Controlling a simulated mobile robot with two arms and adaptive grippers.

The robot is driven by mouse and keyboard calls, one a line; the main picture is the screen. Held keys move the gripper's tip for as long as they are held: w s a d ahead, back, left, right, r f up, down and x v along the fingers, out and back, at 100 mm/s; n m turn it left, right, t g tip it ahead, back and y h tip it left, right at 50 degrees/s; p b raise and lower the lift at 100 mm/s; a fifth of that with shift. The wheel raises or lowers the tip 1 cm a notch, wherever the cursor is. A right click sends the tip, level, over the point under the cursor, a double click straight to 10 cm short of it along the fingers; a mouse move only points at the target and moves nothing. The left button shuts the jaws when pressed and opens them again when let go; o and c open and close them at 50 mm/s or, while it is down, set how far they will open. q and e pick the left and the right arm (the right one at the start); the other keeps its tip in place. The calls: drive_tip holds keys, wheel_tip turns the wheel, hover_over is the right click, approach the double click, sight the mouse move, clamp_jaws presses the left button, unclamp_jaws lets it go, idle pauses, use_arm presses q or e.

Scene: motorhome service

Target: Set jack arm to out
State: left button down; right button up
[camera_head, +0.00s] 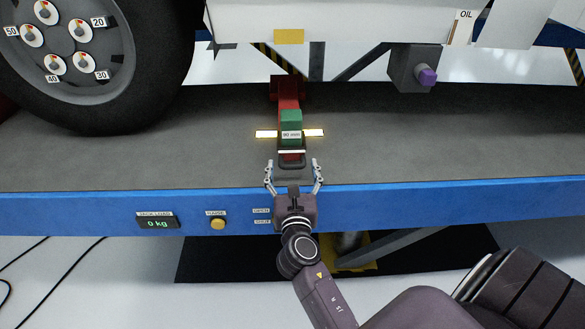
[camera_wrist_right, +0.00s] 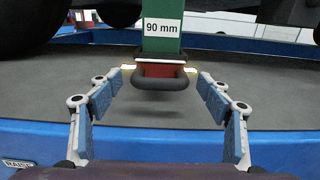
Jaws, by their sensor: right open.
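The jack arm is a red bar (camera_head: 288,103) that reaches from under the vehicle toward me over the grey platform. A green block (camera_head: 291,121) with a "90 mm" label sits on it, and the block also shows in the right wrist view (camera_wrist_right: 163,40). At its near end is a dark loop handle (camera_wrist_right: 161,80). My right gripper (camera_head: 293,172) is open at the platform's near edge. In the right wrist view its fingers (camera_wrist_right: 160,95) stand on either side of the handle, apart from it. My left gripper is not in view.
A large wheel (camera_head: 85,60) with numbered nuts stands at the left. A grey box with a purple knob (camera_head: 427,76) hangs at the right. The blue platform edge (camera_head: 400,205) carries a weight display (camera_head: 158,222) and a yellow button (camera_head: 218,223). Grey deck at the right is clear.

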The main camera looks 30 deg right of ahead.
drive_tip(key=v, duration=0.7)
drive_tip(key=shift+s, duration=0.3)
